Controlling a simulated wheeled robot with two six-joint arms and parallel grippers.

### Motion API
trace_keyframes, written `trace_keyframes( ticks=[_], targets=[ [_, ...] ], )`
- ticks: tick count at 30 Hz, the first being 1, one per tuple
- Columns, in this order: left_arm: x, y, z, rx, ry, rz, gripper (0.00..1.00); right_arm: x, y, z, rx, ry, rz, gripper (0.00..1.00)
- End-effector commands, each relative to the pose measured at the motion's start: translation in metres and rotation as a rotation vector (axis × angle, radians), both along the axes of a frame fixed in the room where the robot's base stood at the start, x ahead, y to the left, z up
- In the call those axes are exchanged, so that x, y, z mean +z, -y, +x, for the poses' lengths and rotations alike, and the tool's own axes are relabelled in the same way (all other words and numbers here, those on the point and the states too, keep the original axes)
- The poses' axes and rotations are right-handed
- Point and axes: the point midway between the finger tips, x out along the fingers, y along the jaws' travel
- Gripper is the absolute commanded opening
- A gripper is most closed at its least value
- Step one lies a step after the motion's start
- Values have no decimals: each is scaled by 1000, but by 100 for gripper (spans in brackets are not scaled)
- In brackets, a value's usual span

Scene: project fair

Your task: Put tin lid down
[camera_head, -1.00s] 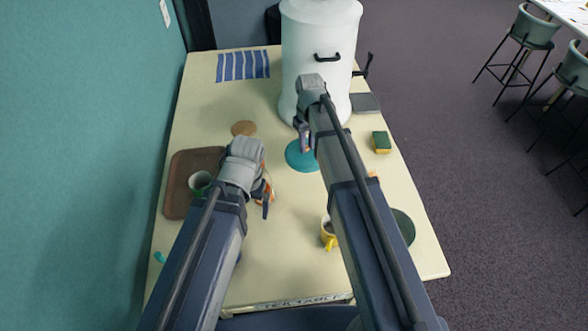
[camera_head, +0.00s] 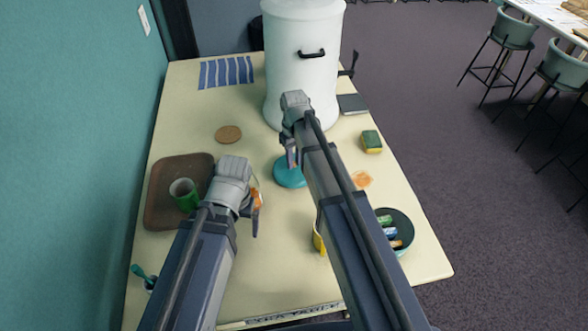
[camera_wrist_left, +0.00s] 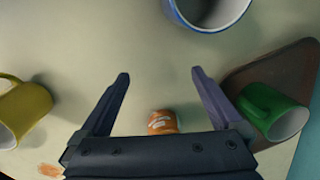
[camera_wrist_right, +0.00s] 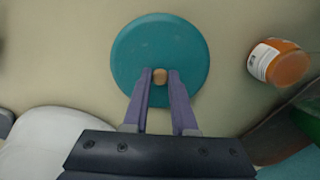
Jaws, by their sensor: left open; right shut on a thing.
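The tin lid (camera_head: 289,175) is a round teal disc with a small wooden knob (camera_wrist_right: 160,77). It shows flat and whole below my right gripper in the right wrist view (camera_wrist_right: 185,45). My right gripper (camera_wrist_right: 160,74) is shut on the knob. I cannot tell whether the lid touches the table. My left gripper (camera_wrist_left: 158,75) is open and empty above the table, left of the lid in the head view (camera_head: 254,208). An orange jar (camera_wrist_left: 162,123) shows beyond its fingers. A blue-rimmed white vessel (camera_wrist_left: 210,12) shows at the top of the left wrist view.
A brown tray (camera_head: 160,200) with a green mug (camera_head: 186,196) lies left. The white urn (camera_head: 303,75) stands behind the lid. A sponge (camera_head: 371,142), orange stain (camera_head: 361,180) and dark bowl (camera_head: 405,222) lie right. A yellow mug (camera_head: 318,241) is partly hidden by my right arm.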

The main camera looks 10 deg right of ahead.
Motion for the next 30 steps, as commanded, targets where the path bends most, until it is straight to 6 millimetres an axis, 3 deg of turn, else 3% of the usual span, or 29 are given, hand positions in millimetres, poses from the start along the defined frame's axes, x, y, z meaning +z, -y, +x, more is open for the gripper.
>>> trace_keyframes(
  ticks=[6,20,21,28,30],
  targets=[
    [-32,0,0,0,0,0,100,-32,0,0,0,0,0,0],
    [-36,0,0,0,0,0,100,-36,0,0,0,0,0,0],
    [-35,0,0,0,0,0,100,-35,0,0,0,0,0,29],
    [-35,0,0,0,0,0,100,-35,0,0,0,0,0,55],
    [-35,0,0,0,0,0,100,-35,0,0,0,0,0,55]
  ],
)
